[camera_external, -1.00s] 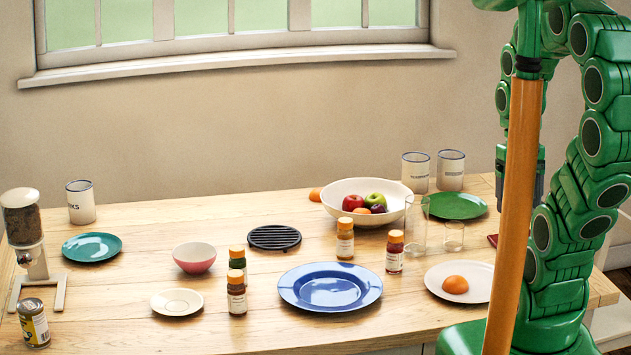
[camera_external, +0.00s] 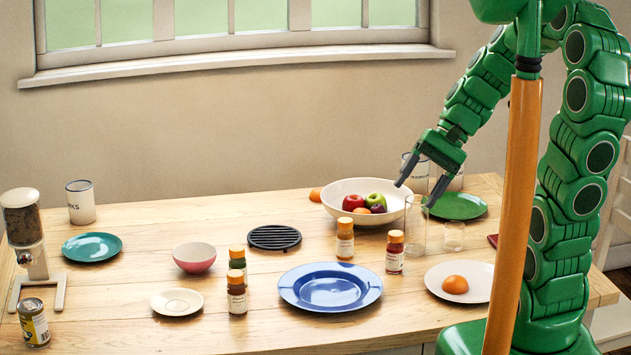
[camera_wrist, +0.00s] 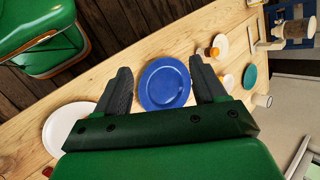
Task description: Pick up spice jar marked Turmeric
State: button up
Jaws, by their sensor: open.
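Several spice jars with orange caps and pale labels stand upright on the table. One with tan-yellow contents (camera_external: 345,240) is behind the blue plate, and a red one (camera_external: 394,254) is to its right. A greenish jar (camera_external: 237,259) and a reddish-brown jar (camera_external: 237,294) stand close together left of the plate. The labels are too small to read, so I cannot tell which says Turmeric. My gripper (camera_external: 418,183) is open and empty, above the fruit bowl's right side, apart from every jar. In the wrist view, its fingers (camera_wrist: 161,65) frame the blue plate.
The blue plate (camera_external: 330,288) lies among the jars. The fruit bowl (camera_external: 345,191), a clear glass (camera_external: 416,228) and a green plate (camera_external: 457,205) are near my gripper. A black trivet (camera_external: 273,237) and a pink bowl (camera_external: 194,257) are farther left.

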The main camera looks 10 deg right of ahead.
jog(key=w+a+r+m+t+y, duration=0.1)
jog(key=w+a+m+y, duration=0.35)
jog(key=w+a, duration=0.45)
jog(key=m+t, duration=0.9)
jog(key=m, duration=0.9)
send_over(345, 220)
jog(key=shift+h, duration=0.25)
jog(key=f, duration=1.7)
jog(key=shift+s+d, duration=0.25)
jog(key=shift+s, duration=0.05)
jog(key=shift+w+d+f, duration=0.15)
jog(key=shift+f, duration=3.3)
jog(key=shift+f+x, duration=0.15)
jog(key=shift+x, duration=0.7)
jog(key=shift+f+x, duration=0.2)
jog(key=shift+x, duration=0.6)
jog(key=shift+d, duration=0.1)
